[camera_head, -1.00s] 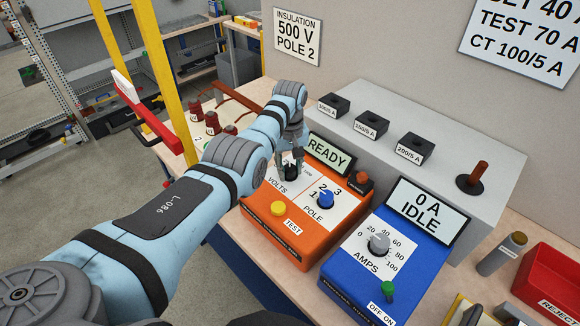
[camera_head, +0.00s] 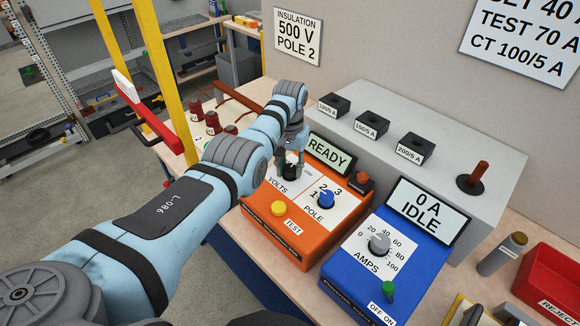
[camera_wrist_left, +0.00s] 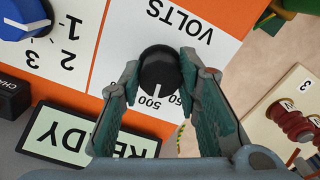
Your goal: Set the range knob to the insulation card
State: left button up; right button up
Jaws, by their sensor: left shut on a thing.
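The insulation card (camera_head: 298,37) on the wall reads 500 V, POLE 2. The black range knob (camera_wrist_left: 159,73) sits on the white VOLTS panel of the orange tester (camera_head: 270,232). Its white mark points close to the printed 500 in the left wrist view; a neighbouring number is partly hidden by a finger. My left gripper (camera_wrist_left: 159,64) is shut on this knob, one finger on each side. In the head view the left gripper (camera_head: 290,160) partly covers the knob. The tester display (camera_head: 326,155) reads READY. My right gripper is not in view.
A blue POLE knob (camera_head: 326,199) and a yellow TEST button (camera_head: 278,208) are close to the range knob. The blue AMPS unit (camera_head: 352,268) stands to the right, showing 0 A IDLE. A grey box (camera_head: 440,180) stands behind. Red terminals (camera_head: 212,122) are on the left.

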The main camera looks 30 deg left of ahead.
aim_at(291, 167)
pick_arm(q)
jog(key=shift+w+r, duration=0.15)
jog(key=o, duration=1.1)
jog(key=shift+o, duration=0.2)
notch_tip(291, 167, up, 12)
jog(key=shift+d, duration=0.1)
